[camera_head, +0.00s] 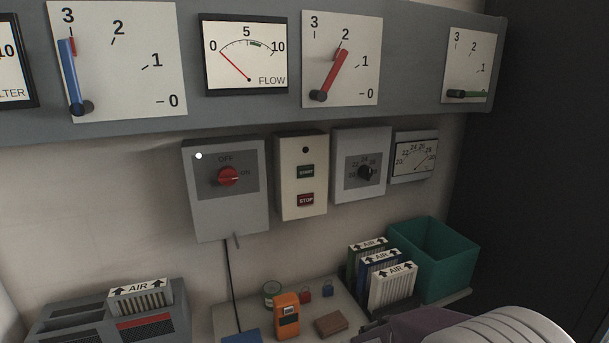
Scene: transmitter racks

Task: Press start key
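The start key is a dark green button marked START (306,172) on a cream wall box (289,190). A red STOP button (306,200) sits below it. A dark round lamp or hole (306,150) is above it on the same box. Nothing covers the start key, and nothing touches it.
Left of the cream box is a grey box with a red OFF/ON knob (228,176) and a white lit spot. Right are a dial box (361,165) and a meter (414,157). Below, a shelf holds an orange device (287,316), air filters (394,289) and a teal bin (434,262).

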